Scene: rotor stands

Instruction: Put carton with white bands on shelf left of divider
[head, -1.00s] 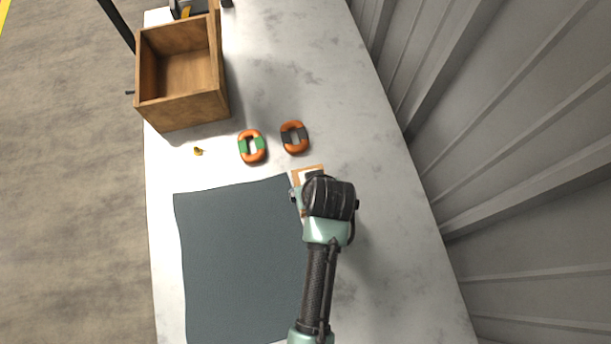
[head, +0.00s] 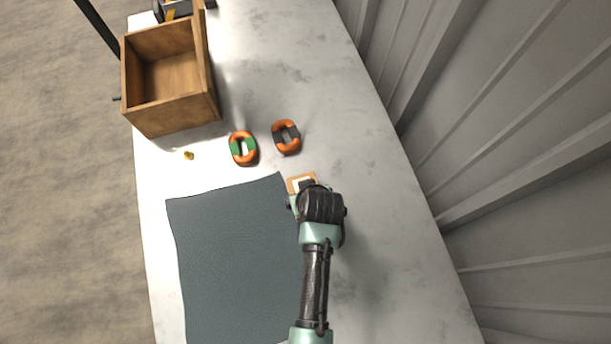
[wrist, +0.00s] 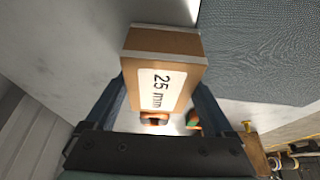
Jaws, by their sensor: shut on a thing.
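A brown carton (wrist: 165,45) with white bands along its edges and a white "25 mm" label fills the middle of the wrist view. My gripper (wrist: 162,88) is shut on it, one finger on each side. In the head view only part of the carton (head: 300,182) shows, beside the upper right corner of the dark mat, with my wrist covering the rest. I cannot tell whether it touches the table. A wooden open box (head: 170,80) stands at the upper left, with a taller board on its right side. I cannot make out a shelf divider for certain.
An orange ring with green bands (head: 243,148) and one with dark bands (head: 286,136) lie between the carton and the box. A small brass piece (head: 188,155) lies left of them. The dark mat (head: 235,260) lies left of my arm. Ribbed wall panels (head: 500,120) run along the right.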

